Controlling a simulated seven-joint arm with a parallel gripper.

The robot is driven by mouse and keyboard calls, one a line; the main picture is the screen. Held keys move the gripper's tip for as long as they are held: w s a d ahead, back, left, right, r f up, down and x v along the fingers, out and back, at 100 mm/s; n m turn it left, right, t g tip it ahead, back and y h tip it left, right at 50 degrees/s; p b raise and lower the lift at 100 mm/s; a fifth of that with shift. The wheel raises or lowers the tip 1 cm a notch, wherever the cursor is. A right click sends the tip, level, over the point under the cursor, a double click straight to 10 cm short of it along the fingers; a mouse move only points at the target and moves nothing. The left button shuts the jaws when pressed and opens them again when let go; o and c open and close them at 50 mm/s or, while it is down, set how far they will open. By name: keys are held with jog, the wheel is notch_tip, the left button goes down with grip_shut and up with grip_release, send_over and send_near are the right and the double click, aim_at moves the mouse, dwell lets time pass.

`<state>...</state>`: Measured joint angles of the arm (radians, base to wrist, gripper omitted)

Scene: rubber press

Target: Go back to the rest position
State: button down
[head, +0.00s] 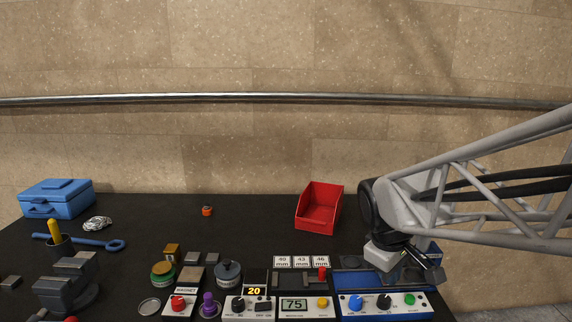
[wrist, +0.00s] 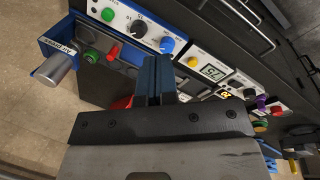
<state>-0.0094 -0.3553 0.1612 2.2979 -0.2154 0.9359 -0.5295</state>
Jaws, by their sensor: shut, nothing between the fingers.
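My gripper (head: 432,272) is at the right side of the bench, above the blue-framed press unit (head: 372,316). Its fingers are shut together with nothing between them. In the wrist view, the closed fingers (wrist: 156,70) stick out beyond a dark bolted plate, in front of the control panels. My arm and gripper hide part of the press in the head view.
A red bin (head: 319,222) stands behind the panels, left of my arm. A display reading 75 (head: 294,304), a vise (head: 65,290), a blue toolbox (head: 56,204) and an orange-red part (head: 207,211) are farther left. The bench's back middle is mostly clear. A rail (head: 250,97) runs along the wall.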

jog(key=s+a+m+t+y, duration=0.1)
jog(key=s+m, duration=0.6)
jog(key=s, duration=0.8)
jog(key=shift+a+r+m+y, duration=0.3)
jog(key=shift+a+m+y, duration=0.1)
jog(key=shift+a+y, duration=0.15)
dwell(0.7)
